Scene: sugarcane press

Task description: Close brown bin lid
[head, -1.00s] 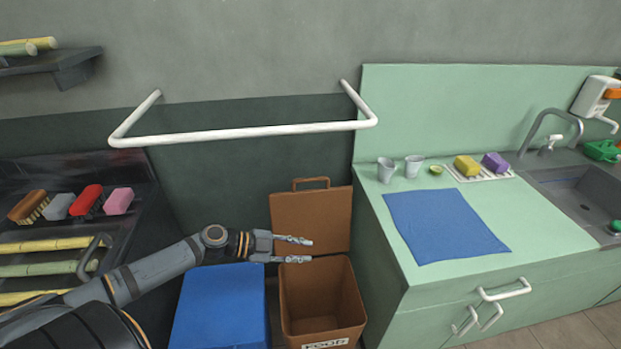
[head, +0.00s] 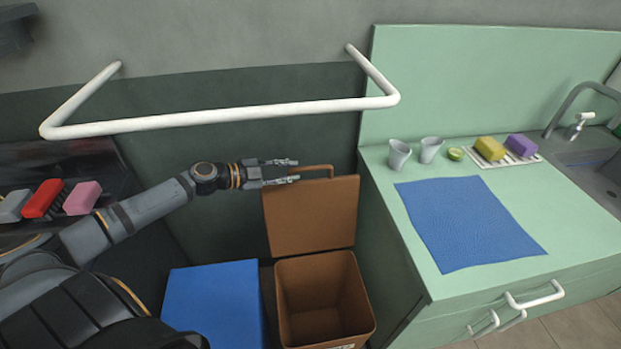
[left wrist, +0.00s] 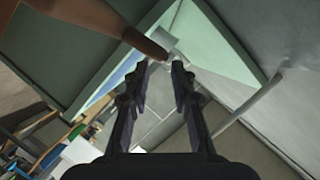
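The brown bin (head: 326,300) stands on the floor with its top open and its inside in view. Its brown lid (head: 312,218) is raised upright at the back, with a loop handle (head: 318,168) on its top edge. My left gripper (head: 292,171) is at the lid's top left corner by the handle, its fingers apart. I cannot tell whether a finger touches the handle. In the left wrist view the open fingers (left wrist: 165,66) have nothing visible between them, and a brown bar, likely the handle (left wrist: 155,28), crosses above them. My right gripper is not in view.
A blue bin (head: 215,305) stands left of the brown one. A green counter (head: 430,265) with a blue cloth (head: 468,222) and cups (head: 399,155) is close on the right. A white rail (head: 230,114) juts from the wall above.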

